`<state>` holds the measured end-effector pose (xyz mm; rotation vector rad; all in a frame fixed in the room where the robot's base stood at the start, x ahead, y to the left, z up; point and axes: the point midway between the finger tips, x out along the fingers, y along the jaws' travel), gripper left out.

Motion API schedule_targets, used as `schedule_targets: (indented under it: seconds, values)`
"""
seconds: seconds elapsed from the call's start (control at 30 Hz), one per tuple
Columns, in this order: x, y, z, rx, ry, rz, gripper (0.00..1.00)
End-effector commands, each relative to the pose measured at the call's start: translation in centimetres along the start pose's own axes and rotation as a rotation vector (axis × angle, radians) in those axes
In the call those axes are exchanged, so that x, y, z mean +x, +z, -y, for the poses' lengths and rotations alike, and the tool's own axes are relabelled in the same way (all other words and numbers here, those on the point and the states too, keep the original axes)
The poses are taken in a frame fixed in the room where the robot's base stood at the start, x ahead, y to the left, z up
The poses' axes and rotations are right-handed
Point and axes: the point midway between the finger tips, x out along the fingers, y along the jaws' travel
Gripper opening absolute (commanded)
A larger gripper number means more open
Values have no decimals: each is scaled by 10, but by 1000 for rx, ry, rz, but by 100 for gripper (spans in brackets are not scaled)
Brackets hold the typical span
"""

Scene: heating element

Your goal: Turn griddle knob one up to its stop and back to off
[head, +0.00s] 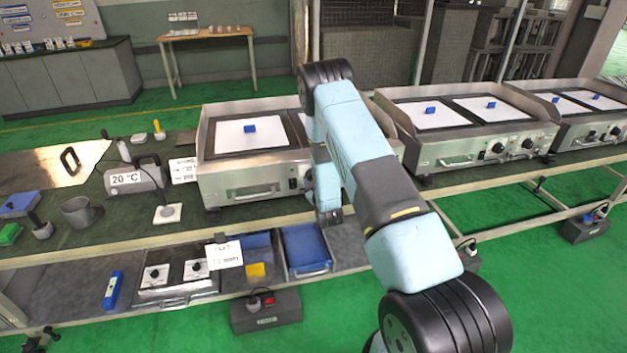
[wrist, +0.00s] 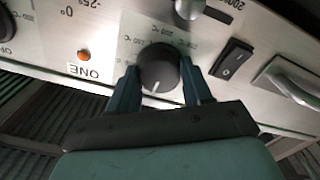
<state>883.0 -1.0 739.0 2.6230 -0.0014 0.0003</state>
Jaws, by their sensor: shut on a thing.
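My gripper (wrist: 161,76) is shut on this knob, one finger on each side. Printed temperature marks show around it, partly hidden by the knob and fingers. In the head view, griddle one (head: 250,182) is the left unit, and my forearm and wrist hide part of its front panel.
A black rocker switch (wrist: 233,60) and a bar handle (wrist: 290,82) lie right of the knob in the wrist view. An orange lamp (wrist: 84,56) is on the left. More griddles (head: 455,125) stand to the right.

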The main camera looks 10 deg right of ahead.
Motion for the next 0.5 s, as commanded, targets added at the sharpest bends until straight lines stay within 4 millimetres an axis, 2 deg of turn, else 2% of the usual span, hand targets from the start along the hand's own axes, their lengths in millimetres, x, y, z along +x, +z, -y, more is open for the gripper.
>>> schedule_targets:
  seconds: [0.5]
  values:
    - [-1,2,3,-74,-7,4,19]
